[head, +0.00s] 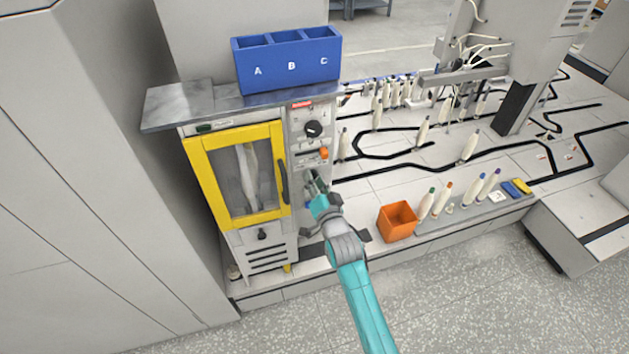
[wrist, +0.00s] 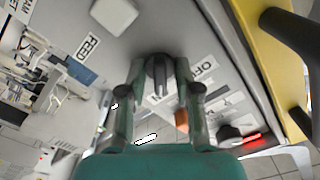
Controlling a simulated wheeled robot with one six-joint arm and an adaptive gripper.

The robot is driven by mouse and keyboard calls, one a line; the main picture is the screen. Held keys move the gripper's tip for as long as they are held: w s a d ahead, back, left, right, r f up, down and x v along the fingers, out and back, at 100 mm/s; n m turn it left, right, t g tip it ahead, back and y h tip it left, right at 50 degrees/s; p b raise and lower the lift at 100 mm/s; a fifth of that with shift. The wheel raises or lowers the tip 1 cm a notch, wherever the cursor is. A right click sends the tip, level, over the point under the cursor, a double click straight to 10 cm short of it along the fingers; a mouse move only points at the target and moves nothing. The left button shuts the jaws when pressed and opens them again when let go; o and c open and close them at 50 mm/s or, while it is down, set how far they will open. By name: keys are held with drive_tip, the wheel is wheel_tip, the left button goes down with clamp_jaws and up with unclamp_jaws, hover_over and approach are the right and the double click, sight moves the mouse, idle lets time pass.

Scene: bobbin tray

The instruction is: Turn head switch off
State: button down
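A dark rotary switch (wrist: 158,75) with a narrow raised grip sits on the grey panel in the wrist view. The grip runs upright in that picture. An OFF label (wrist: 205,70) is to its right; another label below it is partly hidden. My gripper (wrist: 159,82) is open, one finger on each side of the switch, with gaps beside the narrow grip. Whether a finger touches the switch's base I cannot tell. In the head view my gripper (head: 317,186) is at the lower part of the panel and hides most of the switch.
A yellow-framed door (head: 205,185) with a dark handle is just left of the gripper. A black knob (head: 313,129) and an orange knob (head: 324,153) are above it. A blue bin (head: 255,83) stands on top. An orange box (head: 397,222) sits lower right.

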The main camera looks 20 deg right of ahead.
drive_tip(key=shift+n, duration=7.9)
drive_tip(key=c, duration=1.2)
unclamp_jaws()
